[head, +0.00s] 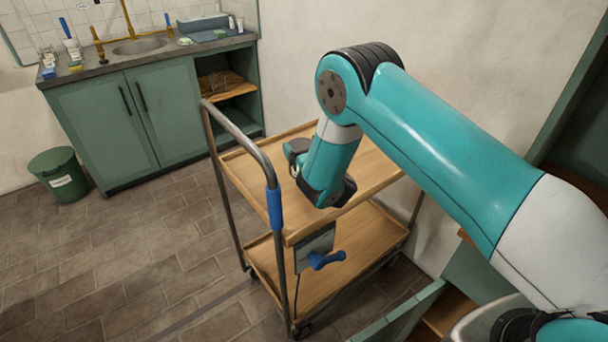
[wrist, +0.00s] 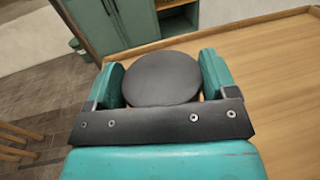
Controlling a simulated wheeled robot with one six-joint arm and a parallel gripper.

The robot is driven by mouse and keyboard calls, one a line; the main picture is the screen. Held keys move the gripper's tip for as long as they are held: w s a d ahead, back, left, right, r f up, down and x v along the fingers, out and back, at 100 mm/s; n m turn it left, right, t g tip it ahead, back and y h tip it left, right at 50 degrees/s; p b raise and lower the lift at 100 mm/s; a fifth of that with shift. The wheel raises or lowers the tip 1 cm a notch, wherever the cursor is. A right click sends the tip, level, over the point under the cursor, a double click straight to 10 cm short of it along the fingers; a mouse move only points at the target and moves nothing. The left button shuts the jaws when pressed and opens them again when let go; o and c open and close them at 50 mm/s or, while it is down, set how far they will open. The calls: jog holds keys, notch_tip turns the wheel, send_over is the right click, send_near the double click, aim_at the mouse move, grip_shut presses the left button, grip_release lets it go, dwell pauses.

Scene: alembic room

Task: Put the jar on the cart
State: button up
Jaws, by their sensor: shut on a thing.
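The jar (wrist: 160,80) shows in the wrist view as a round dark grey lid; its body below is hidden. My gripper (wrist: 162,72) is shut on it, with one teal finger at each side. The cart (head: 365,165) has two wooden shelves and a metal frame. Its top shelf also shows beneath and to the right of the jar in the wrist view (wrist: 270,65). In the head view my arm reaches over the top shelf and largely hides the jar. I cannot tell whether the jar touches the shelf.
The cart's curved metal handle (head: 238,130) with a blue grip rises at its left. A clipboard-like panel with a blue handle (head: 325,259) hangs at the near end. Green sink cabinets (head: 130,125) and a green bin (head: 60,175) stand behind left. Tiled floor there is clear.

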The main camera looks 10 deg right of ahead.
jog(key=shift+f+b, duration=0.85)
jog(key=shift+f, duration=1.75)
jog(key=shift+f, duration=0.1)
